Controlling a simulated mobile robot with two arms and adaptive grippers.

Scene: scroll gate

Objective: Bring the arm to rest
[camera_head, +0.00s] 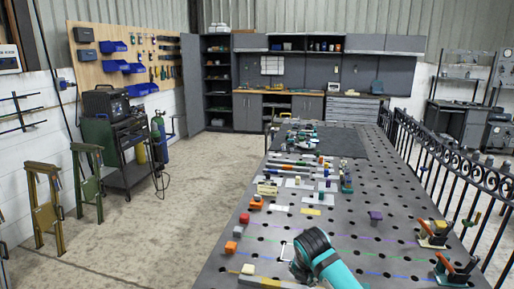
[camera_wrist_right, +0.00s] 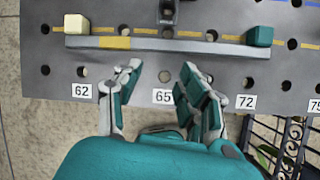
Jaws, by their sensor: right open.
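My right gripper (camera_wrist_right: 162,78) shows in the right wrist view with its two teal and grey fingers spread apart. Nothing is between them. In the head view a teal and black link of my arm (camera_head: 325,257) reaches over the near part of the table. The gripper itself cannot be made out there. My left gripper is in neither view.
White number labels (camera_wrist_right: 163,97) line the table edge. A black iron fence (camera_head: 440,150) runs along the table's right side. Orange-handled clamps (camera_head: 437,231) stand at the right edge, and small blocks and parts crowd the left side. Concrete floor (camera_head: 170,220) is open at left.

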